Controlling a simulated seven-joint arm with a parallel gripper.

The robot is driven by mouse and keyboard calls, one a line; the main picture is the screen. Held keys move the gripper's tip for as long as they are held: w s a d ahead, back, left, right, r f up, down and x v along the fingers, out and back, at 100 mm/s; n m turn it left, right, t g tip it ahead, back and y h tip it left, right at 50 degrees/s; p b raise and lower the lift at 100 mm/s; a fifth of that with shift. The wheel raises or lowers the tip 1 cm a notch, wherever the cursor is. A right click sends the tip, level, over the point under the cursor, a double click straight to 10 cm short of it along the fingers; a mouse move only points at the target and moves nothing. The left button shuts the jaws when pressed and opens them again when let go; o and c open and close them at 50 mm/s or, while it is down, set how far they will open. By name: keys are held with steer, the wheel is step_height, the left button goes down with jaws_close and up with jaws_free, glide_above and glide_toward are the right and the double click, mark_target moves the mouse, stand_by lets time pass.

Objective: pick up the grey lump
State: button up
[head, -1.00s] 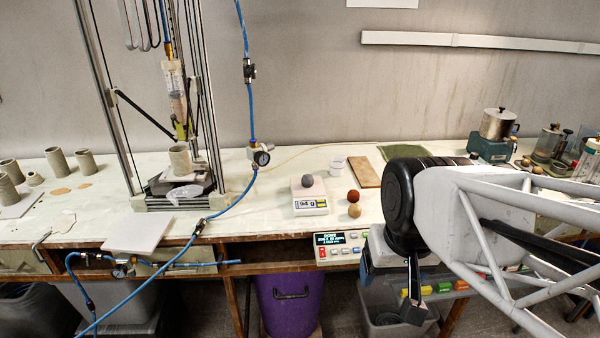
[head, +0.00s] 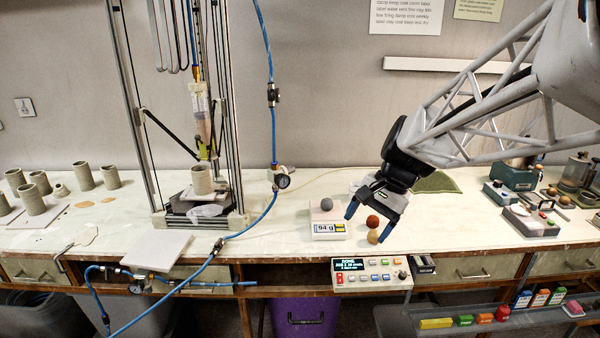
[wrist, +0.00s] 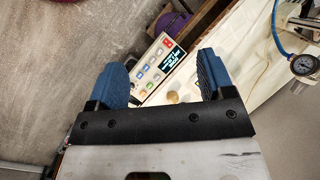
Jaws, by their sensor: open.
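The grey lump (head: 326,204) is a small round ball resting on top of a white scale (head: 328,226) that reads 94 g. My gripper (head: 368,222) is to the right of the scale, with its blue fingers pointing down and spread apart. It is empty and apart from the lump. In the wrist view, the two blue fingers of my gripper (wrist: 165,80) are wide apart. The grey lump cannot be made out in the wrist view.
A red ball (head: 373,221) and a tan ball (head: 373,237) lie between and behind my fingers, right of the scale. A control box (head: 371,274) hangs at the table's front edge. A clay printer frame and blue hose stand left; the table between hose and scale is clear.

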steer(key=w+f+m+y, duration=0.2)
steer(key=w+f+m, duration=0.1)
steer(key=w, duration=0.7)
steer(key=w+f+m+y, duration=0.2)
steer(key=w+y, duration=0.1)
steer(key=w, duration=0.7)
steer(key=m+y, duration=0.4)
steer(key=m, duration=0.2)
glide_toward(330, 202)
steer(key=shift+w+a+f, duration=0.3)
steer(key=shift+a+f, duration=0.15)
steer(key=shift+f, duration=0.05)
steer(key=shift+w+a+f, duration=0.3)
steer(key=shift+a+f, duration=0.15)
steer(key=shift+f, duration=0.05)
steer(key=shift+a, duration=0.15)
steer(key=shift+x, duration=1.15)
steer(key=shift+a+f, duration=0.1)
steer(key=shift+a, duration=0.05)
steer(key=shift+x, duration=2.5)
steer(key=shift+w, duration=0.1)
steer(key=shift+c, duration=0.4)
